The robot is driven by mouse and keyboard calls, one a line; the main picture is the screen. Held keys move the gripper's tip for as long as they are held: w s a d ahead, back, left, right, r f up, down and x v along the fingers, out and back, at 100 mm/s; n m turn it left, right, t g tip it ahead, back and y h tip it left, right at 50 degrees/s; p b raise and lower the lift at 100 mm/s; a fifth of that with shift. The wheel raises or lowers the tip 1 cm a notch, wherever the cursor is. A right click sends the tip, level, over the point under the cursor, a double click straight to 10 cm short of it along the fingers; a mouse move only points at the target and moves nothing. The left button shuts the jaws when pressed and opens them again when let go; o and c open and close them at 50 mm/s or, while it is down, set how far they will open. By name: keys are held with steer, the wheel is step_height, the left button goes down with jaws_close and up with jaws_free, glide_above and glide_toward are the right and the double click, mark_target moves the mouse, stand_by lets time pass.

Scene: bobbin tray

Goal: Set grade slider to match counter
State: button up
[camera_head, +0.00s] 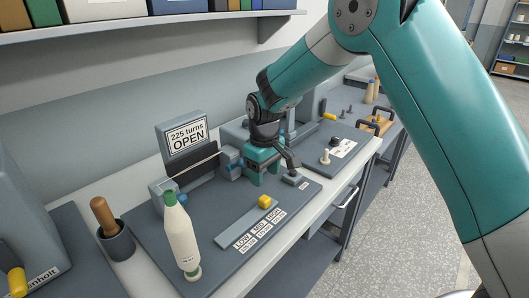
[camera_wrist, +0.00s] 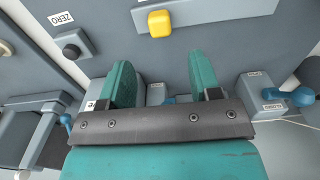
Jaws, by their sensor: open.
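The small figures under the labels are unreadable. In the wrist view the yellow knob (camera_wrist: 160,23) is on its rail (camera_wrist: 205,12), ahead of the fingers. My gripper (camera_head: 264,172) points down behind the knob, over the winder's part of the board. It is open and clear of the knob, as the wrist view shows (camera_wrist: 160,65).
A black ZERO button (camera_wrist: 70,47) stands beside the rail. Blue-handled clamps (camera_wrist: 295,97) flank the winder. A shelf (camera_head: 150,24) hangs above.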

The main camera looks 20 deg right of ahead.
step_height(320, 180, up, 8)
steer(key=b, duration=0.1)
steer(key=shift+r, duration=0.1)
steer(key=s+a+r+y, duration=0.1)
steer(key=s+r+y, duration=0.1)
steer(key=s, duration=1.3)
steer(key=s+a+r+y, duration=0.1)
steer(key=s+r+y, duration=0.1)
steer(key=s, duration=1.4)
steer(key=shift+r+n, duration=0.3)
steer(key=shift+r, duration=0.4)
